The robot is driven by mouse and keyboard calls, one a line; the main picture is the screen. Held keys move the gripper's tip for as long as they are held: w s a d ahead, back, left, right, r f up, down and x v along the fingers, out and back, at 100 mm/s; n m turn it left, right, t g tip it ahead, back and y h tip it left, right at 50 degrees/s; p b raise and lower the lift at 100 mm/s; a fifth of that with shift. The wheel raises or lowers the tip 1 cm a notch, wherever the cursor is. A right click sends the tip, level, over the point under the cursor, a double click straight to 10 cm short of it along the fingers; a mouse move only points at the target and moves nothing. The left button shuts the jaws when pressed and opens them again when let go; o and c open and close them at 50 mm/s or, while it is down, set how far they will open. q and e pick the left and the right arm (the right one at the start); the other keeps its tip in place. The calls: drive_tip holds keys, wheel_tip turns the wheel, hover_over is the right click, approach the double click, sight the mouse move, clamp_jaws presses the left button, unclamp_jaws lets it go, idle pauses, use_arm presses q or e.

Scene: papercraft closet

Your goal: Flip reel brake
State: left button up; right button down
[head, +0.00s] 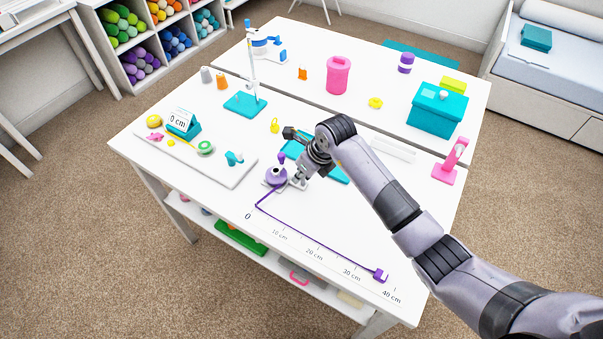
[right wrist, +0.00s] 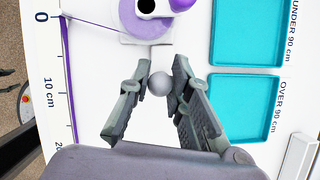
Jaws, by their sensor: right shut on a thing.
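The purple reel (head: 276,177) sits on a small white base at the front of the white table, near the 0 mark. It also shows at the top of the right wrist view (right wrist: 138,24). A round grey knob (right wrist: 158,84), apparently the brake's, is just below the reel's base there. My right gripper (head: 301,181) is beside the reel, with its fingers (right wrist: 160,88) closed around the knob. A purple tape (head: 315,242) runs from the reel along the printed scale to a purple end piece (head: 380,275) near 40 cm. My left gripper is out of view.
Teal trays marked UNDER 90 cm (right wrist: 262,62) and OVER 90 cm (right wrist: 228,133) lie beside the reel. A white board (head: 205,165) with small items is left. A pink stand (head: 447,172) and teal box (head: 437,118) are right. The tabletop beside the scale is clear.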

drive_tip(key=shift+s+a+f, duration=0.1)
drive_tip(key=shift+s+a, duration=0.05)
drive_tip(key=shift+s, duration=0.05)
drive_tip(key=shift+s+a+f+t+h+b, duration=0.15)
drive_tip(key=shift+s+f+t+h+b, duration=0.15)
drive_tip(key=shift+t+h+b, duration=0.25)
drive_tip(key=t+h+b, duration=0.1)
drive_tip(key=b, duration=0.3)
drive_tip(key=s+a+f+n+t+b, duration=0.1)
drive_tip(key=t+b, duration=0.1)
drive_tip(key=b, duration=0.3)
drive_tip(key=shift+s+a+h, duration=0.1)
drive_tip(key=shift+h, duration=0.25)
drive_tip(key=shift+s+r+b, duration=0.1)
drive_tip(key=shift+s+b, duration=0.05)
drive_tip(key=shift+b, duration=0.2)
drive_tip(key=shift+r, duration=0.1)
drive_tip(key=c, duration=1.8)
unclamp_jaws()
drive_tip(key=shift+a, duration=0.1)
drive_tip(key=o, duration=0.3)
drive_tip(key=shift+r, duration=0.1)
drive_tip(key=shift+o, duration=0.2)
drive_tip(key=shift+r, duration=0.1)
